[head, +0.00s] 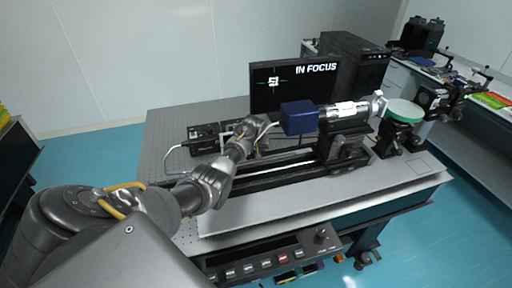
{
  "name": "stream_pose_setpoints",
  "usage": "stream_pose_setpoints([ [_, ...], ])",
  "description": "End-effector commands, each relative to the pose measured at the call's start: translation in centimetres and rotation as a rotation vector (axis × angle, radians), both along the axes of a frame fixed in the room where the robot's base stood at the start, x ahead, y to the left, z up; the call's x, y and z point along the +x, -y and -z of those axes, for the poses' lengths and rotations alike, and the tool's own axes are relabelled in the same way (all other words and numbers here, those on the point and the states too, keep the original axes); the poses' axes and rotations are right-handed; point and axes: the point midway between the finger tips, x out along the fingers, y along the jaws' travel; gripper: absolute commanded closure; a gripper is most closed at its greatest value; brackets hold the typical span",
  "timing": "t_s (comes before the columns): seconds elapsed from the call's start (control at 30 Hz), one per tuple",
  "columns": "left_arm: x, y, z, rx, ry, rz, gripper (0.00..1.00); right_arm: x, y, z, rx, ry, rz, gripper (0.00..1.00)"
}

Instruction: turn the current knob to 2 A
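A dark control panel (262,255) with a row of buttons, one of them red, sits at the near edge of the table in the head view. A round dark knob (321,234) is at the panel's right end. Its pointer and scale are too small to read, so I cannot tell its setting. My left arm reaches in from the lower left over the table. Its end, with the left gripper (262,126), is near a blue box on the optical instrument, far from the knob. Its fingers are too small to make out. I do not see my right gripper.
The optical table (390,178) carries a rail with a barrel instrument (347,115) and the blue box (298,118). A monitor (292,82) behind reads "IN FOCUS". A green-topped round stand (404,110) is at right. The tabletop strip behind the knob is clear.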

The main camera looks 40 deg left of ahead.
Motion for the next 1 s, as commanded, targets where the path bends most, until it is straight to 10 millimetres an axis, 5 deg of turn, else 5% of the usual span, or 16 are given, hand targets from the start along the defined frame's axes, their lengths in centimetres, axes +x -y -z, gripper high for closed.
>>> stream_pose_setpoints([
  [0.4,-0.04,-0.08,-0.08,-0.001,0.001,0.191,1.0,0.04,0.07,-1.22,-0.001,0.0,0.0,0.68],
  [0.93,-0.01,-0.1,-0.03,0.0,0.002,0.216,1.0,0.07,0.1,-1.27,-0.001,0.0,0.0,0.68],
  [0.97,-0.02,-0.1,-0.04,0.0,0.003,0.215,0.73,0.07,0.1,-1.27,-0.001,0.0,0.0,0.68],
  [1.0,-0.02,-0.11,-0.03,0.0,0.002,0.215,0.68,0.07,0.1,-1.27,-0.001,0.0,0.0,0.68],
])
